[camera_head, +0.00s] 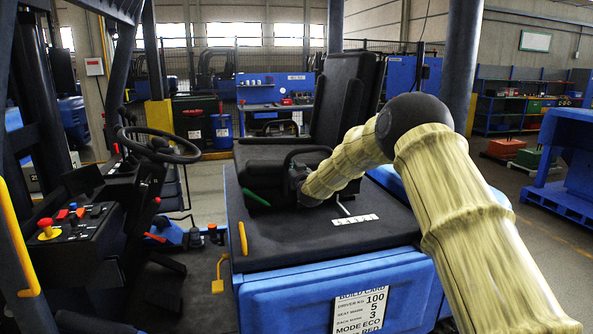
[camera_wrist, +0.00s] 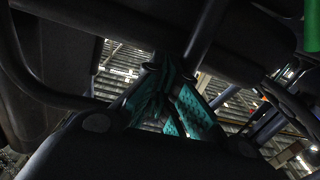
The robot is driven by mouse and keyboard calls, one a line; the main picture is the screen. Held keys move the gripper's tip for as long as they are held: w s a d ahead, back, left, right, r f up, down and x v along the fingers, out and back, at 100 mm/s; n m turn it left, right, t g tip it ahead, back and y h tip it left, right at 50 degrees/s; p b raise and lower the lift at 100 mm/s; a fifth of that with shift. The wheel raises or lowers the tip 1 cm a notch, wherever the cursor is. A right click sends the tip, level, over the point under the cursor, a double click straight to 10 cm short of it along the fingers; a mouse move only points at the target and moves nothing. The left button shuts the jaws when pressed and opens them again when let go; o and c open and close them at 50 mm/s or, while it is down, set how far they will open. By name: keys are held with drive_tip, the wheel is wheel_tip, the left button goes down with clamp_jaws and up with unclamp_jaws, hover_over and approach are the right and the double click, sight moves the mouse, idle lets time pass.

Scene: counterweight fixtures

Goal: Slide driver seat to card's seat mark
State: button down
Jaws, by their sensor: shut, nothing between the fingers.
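The black driver seat (camera_head: 335,105) stands on the dark deck of a blue seat box. A green lever (camera_head: 256,198) is at its lower left side, and a green piece also shows at the upper right of the wrist view (camera_wrist: 312,25). The build card (camera_head: 360,310) on the box front reads driver kg 100, seat mark 5, back mark 3, mode eco. A white marked strip (camera_head: 355,220) lies on the deck, its numbers too small to read. My gripper (camera_head: 297,174) is beside the seat's base; its teal-padded fingers (camera_wrist: 172,88) are shut and empty among dark bars.
A steering wheel (camera_head: 158,145) and a control console with a red knob (camera_head: 46,228) are at left. A yellow lever (camera_head: 243,238) stands at the deck's left edge. A thin metal bar (camera_head: 342,208) sticks out near the strip. The deck's front is clear.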

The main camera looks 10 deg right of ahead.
drive_tip(key=shift+a+r+b, duration=0.1)
drive_tip(key=shift+a+b, duration=0.2)
drive_tip(key=shift+a, duration=2.15)
drive_tip(key=shift+d, duration=0.15)
drive_tip(key=shift+d+b, duration=0.4)
drive_tip(key=shift+d, duration=0.7)
drive_tip(key=shift+s, duration=0.1)
drive_tip(key=s+b, duration=0.2)
drive_tip(key=s, duration=0.9)
drive_tip(key=shift+d, duration=0.25)
